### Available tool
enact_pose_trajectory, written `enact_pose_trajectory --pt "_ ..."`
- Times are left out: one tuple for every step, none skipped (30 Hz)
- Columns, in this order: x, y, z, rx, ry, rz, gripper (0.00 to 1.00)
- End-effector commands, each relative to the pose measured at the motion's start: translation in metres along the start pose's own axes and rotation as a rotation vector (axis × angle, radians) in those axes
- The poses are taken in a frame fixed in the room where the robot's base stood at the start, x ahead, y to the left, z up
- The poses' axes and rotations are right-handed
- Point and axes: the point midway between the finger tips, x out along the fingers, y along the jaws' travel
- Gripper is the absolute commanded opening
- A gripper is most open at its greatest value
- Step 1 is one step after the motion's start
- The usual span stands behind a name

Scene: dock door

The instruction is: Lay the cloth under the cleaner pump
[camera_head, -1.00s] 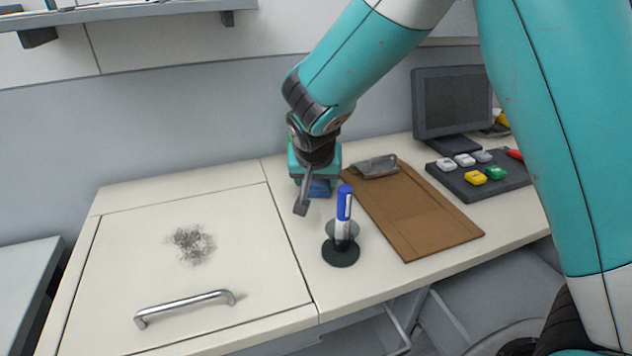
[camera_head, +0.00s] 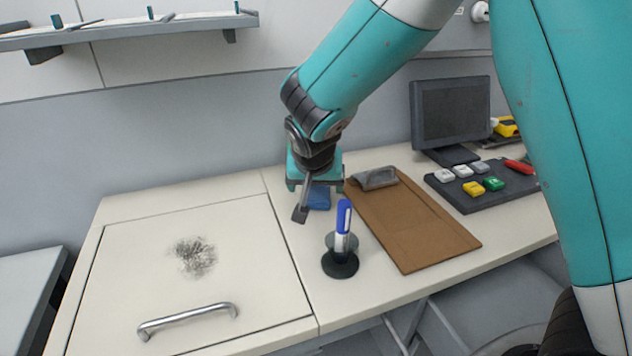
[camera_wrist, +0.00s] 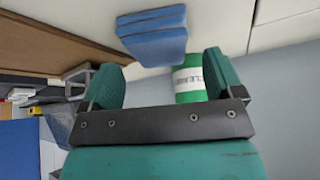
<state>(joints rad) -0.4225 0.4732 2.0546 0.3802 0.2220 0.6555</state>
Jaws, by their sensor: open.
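The cloth is a folded blue stack (camera_head: 319,199) on the counter, left of the clipboard. In the wrist view the cloth (camera_wrist: 152,38) lies beyond the fingertips, apart from them. My gripper (camera_head: 315,184) is open and empty, just above and behind the cloth. Its two green fingers (camera_wrist: 164,75) stand wide apart in the wrist view. A green and white container with a dark label (camera_wrist: 190,80), which looks like the cleaner pump, shows beside one finger and is partly hidden by the gripper. I cannot make it out in the head view, where my arm blocks that area.
A blue and white marker (camera_head: 343,228) stands in a dark round holder (camera_head: 340,265) in front of the gripper. A brown clipboard (camera_head: 420,232) lies to the right, with a button panel (camera_head: 480,200) and monitor (camera_head: 450,110) beyond. The left panel has a handle (camera_head: 188,319) and a dark smudge (camera_head: 195,256).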

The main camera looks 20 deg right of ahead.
Motion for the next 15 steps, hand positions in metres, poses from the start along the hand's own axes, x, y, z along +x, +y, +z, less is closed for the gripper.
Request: enact_pose_trajectory --pt "-0.020 0.000 -0.004 -0.001 0.000 -0.001 0.86" --pt "-0.027 0.000 -0.004 0.000 0.001 -0.001 0.86" --pt "-0.036 0.000 -0.004 -0.001 0.001 -0.001 0.86" --pt "-0.043 0.000 -0.004 -0.002 0.001 -0.001 0.86" --pt "-0.050 0.000 -0.004 -0.002 0.001 -0.001 0.86" --pt "-0.058 0.000 -0.004 -0.001 0.001 -0.002 0.86" --pt "-0.064 -0.001 -0.004 -0.001 0.001 -0.002 0.86" --pt "-0.069 0.000 -0.003 -0.001 0.001 -0.002 0.86" --pt "-0.075 0.000 -0.003 -0.001 0.000 -0.001 0.86" --pt "-0.080 0.000 -0.003 -0.001 0.000 0.000 0.86" --pt "-0.083 0.000 -0.003 -0.001 0.000 0.000 0.86" --pt "-0.087 0.000 -0.002 -0.001 0.000 0.000 0.86" --pt "-0.090 0.000 -0.002 -0.001 0.000 0.000 0.86" --pt "-0.092 0.000 -0.002 0.000 0.000 0.000 0.86" --pt "-0.095 0.001 -0.001 -0.004 -0.005 -0.003 0.86"
